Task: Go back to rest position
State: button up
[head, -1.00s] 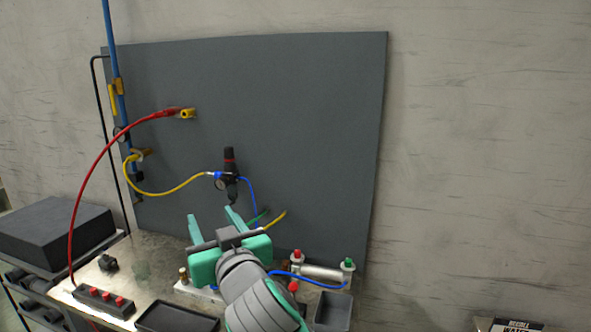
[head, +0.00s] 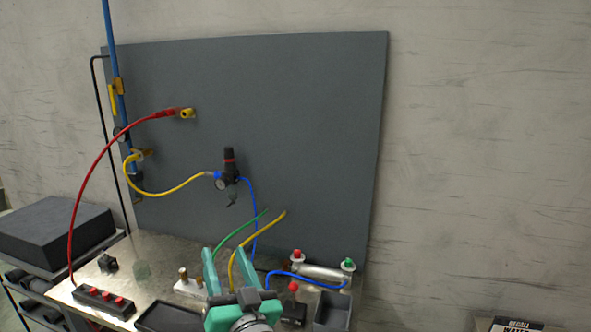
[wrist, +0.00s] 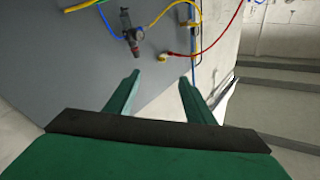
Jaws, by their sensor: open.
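My gripper (head: 226,255) is green with two long fingers and stands low over the front of the metal bench (head: 150,255) in the head view. Its fingers are spread and nothing is between them. In the wrist view my gripper (wrist: 157,90) also shows open and empty, pointing toward the dark grey panel (wrist: 90,60). The panel (head: 320,130) stands upright behind the bench in the head view. The rest of my arm is mostly cut off by the bottom edge.
A regulator (head: 229,168) with yellow and blue hoses is on the panel. A red hose (head: 90,180) arcs at the left. A silver cylinder (head: 322,272), a red-button block (head: 103,300), and dark trays (head: 332,311) crowd the bench near my gripper. A black box (head: 55,235) sits left.

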jog(key=s+d+f+m+h, duration=0.35)
jog(key=s+f, duration=0.45)
jog(key=f, duration=0.6)
jog(key=s+d+f+m+h, duration=0.35)
jog(key=s+f, duration=0.45)
jog(key=f, duration=0.5)
jog(key=s+d+f+n+g, duration=0.1)
jog(key=s+d+f+n, duration=0.1)
jog(key=s, duration=0.6)
jog(key=s+d+f+n+g+h, duration=0.1)
jog(key=s+d+f, duration=0.2)
jog(key=s, duration=0.6)
jog(key=s+d+f+n+g+h, duration=0.1)
jog(key=s+d+f+n, duration=0.1)
jog(key=s, duration=0.6)
jog(key=shift+s+d+f+n, duration=0.2)
jog(key=shift+f+n, duration=0.1)
jog(key=shift+f, duration=0.6)
